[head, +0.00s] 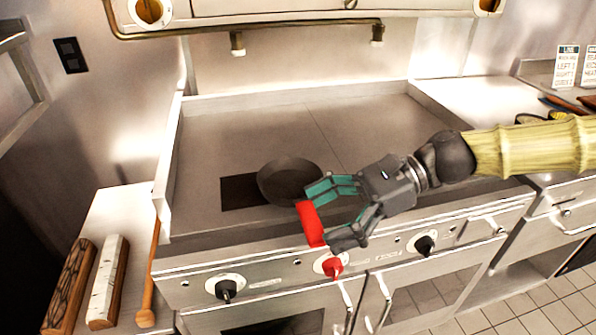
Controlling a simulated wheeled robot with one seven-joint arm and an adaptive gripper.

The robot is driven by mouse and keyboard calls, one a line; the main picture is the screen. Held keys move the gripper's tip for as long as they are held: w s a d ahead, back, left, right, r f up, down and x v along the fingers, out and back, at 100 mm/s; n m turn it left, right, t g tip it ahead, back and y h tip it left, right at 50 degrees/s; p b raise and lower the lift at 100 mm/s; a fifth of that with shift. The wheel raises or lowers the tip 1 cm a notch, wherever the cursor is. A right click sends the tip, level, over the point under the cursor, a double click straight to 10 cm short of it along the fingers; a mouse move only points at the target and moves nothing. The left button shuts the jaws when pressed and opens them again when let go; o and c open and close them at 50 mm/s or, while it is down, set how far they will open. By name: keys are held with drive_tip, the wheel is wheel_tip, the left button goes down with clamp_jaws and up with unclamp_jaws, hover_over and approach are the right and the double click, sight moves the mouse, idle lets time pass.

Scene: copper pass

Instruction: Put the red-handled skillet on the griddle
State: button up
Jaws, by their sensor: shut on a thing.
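The skillet (289,182) is a dark round pan with a red handle (311,223). It is over the front left part of the griddle (240,132), partly covering a dark rectangle on its surface. I cannot tell whether the pan touches the griddle or hangs slightly above it. My gripper (322,212), with teal fingers, reaches in from the right and is shut on the red handle at the front edge. The fingers hide part of the handle and the pan's near right side.
A raised wall borders the griddle at left and back. Knobs (226,288) line the front. A pipe (240,30) with two nozzles hangs above. A left counter (112,215) holds two wooden-ended pieces and a wooden stick. The griddle's middle and back are clear.

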drive_tip(key=w, duration=0.4)
drive_tip(key=w+a+f, duration=0.1)
drive_tip(key=w, duration=0.8)
drive_tip(key=shift+w+a+f, duration=0.15)
drive_tip(key=shift+w+a, duration=0.1)
drive_tip(key=shift+a, duration=0.1)
drive_tip(key=shift+f, duration=1.75)
drive_tip(key=o, duration=1.6)
drive_tip(key=shift+o, duration=0.2)
drive_tip(key=v, duration=1.2)
